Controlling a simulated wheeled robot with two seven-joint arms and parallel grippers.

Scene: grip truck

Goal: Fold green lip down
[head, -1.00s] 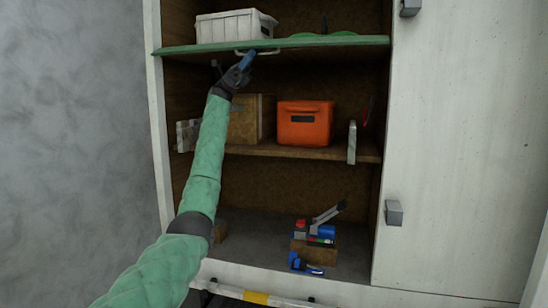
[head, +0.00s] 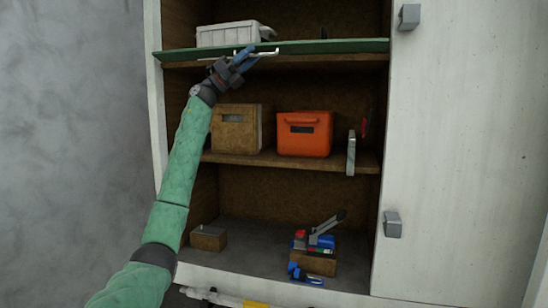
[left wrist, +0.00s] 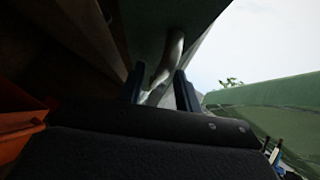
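The green lip (head: 330,47) is a long flat strip running along the front of the upper shelf. It is seen nearly edge-on, about level. A pale handle (head: 267,53) sits on its left half. My left gripper (head: 245,59) is at this handle, reaching up from below. In the left wrist view, the lip's underside (left wrist: 145,22) and the curved handle (left wrist: 170,52) show close up. The two blue fingertips (left wrist: 160,83) stand apart, with the handle running between them and visible space beside it. My right gripper is not in view.
Behind the lip stands a white crate (head: 228,34). The middle shelf holds a brown box (head: 236,138), an orange box (head: 303,146) and an upright pale object (head: 351,152). Tools in a box (head: 315,262) are below. A closed white door (head: 465,150) bounds the right side.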

